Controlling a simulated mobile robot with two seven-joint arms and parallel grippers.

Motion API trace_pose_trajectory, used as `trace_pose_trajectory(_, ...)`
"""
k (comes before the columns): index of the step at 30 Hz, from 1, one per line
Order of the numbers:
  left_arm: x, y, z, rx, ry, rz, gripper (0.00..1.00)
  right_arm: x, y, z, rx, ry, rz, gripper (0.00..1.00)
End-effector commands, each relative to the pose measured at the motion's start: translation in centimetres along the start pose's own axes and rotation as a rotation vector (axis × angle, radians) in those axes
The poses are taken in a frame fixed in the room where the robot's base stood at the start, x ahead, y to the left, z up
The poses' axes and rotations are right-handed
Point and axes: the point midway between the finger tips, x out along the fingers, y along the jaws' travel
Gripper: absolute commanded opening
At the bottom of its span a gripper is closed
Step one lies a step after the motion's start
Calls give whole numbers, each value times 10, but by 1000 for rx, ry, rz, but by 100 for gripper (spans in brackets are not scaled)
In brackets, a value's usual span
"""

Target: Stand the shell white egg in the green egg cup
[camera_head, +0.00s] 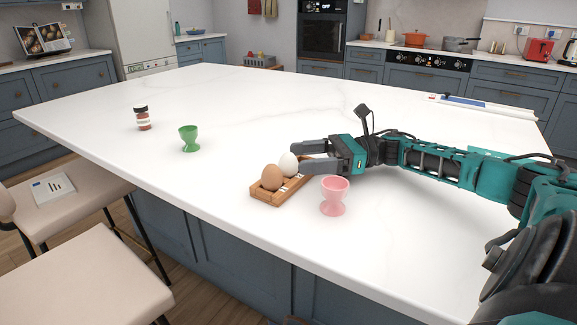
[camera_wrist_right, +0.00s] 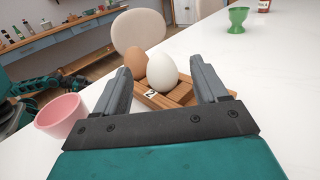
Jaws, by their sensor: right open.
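The shell white egg (camera_head: 288,164) stands in a wooden egg rack (camera_head: 266,200), beside a brown egg (camera_head: 272,178). My right gripper (camera_head: 302,156) is open, with its fingers reaching in from the right around the white egg. In the right wrist view the white egg (camera_wrist_right: 162,72) shows between the two fingertips, with clear gaps on both sides. The green egg cup (camera_head: 188,138) stands upright and empty-looking on the counter, left of the rack. It also shows in the right wrist view (camera_wrist_right: 237,20).
A pink egg cup (camera_head: 335,195) stands right of the rack, close below my right gripper. A spice jar (camera_head: 142,118) stands behind and left of the green cup. The counter (camera_head: 232,160) between rack and green cup is clear. Stools stand along its front edge.

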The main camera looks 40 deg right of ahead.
Motion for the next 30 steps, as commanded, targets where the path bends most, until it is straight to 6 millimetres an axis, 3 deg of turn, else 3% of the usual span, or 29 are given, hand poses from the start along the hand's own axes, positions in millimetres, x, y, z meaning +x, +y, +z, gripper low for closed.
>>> trace_pose_trajectory(6,0,0,0,0,0,0,43,24,0,1,-1,-1,2,72)
trace_pose_trajectory(13,0,0,0,-1,0,-1,43,26,0,0,0,0,0,72)
trace_pose_trajectory(28,1,2,-1,-12,3,-1,43,25,0,0,1,0,0,25)
trace_pose_trajectory(30,1,2,-1,-12,3,-1,43,25,0,0,0,0,1,25)
